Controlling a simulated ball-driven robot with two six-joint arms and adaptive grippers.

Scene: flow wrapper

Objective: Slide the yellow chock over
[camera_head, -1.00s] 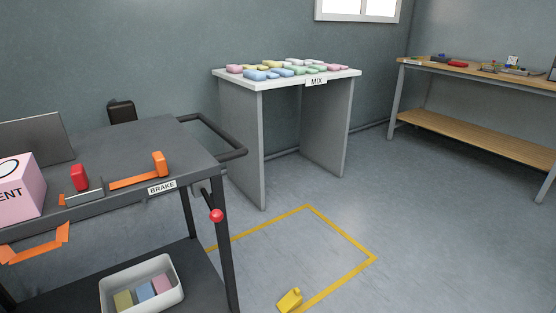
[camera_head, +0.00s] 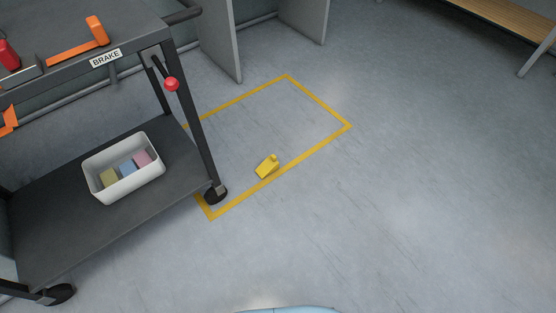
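The yellow chock (camera_head: 267,167) lies on the grey floor at the near side of the yellow taped outline (camera_head: 318,147), overlapping or touching the tape line. It stands to the right of the cart's front right wheel (camera_head: 215,194), with bare floor between them. Neither of my grippers shows in the view, so their state is hidden.
The dark cart (camera_head: 190,130) fills the left, with a red-knobbed brake lever (camera_head: 171,85) and a BRAKE label (camera_head: 106,58). A white bin (camera_head: 140,185) with coloured blocks sits on its lower shelf. A table's grey panels and a wooden bench (camera_head: 500,25) stand behind. The right floor is clear.

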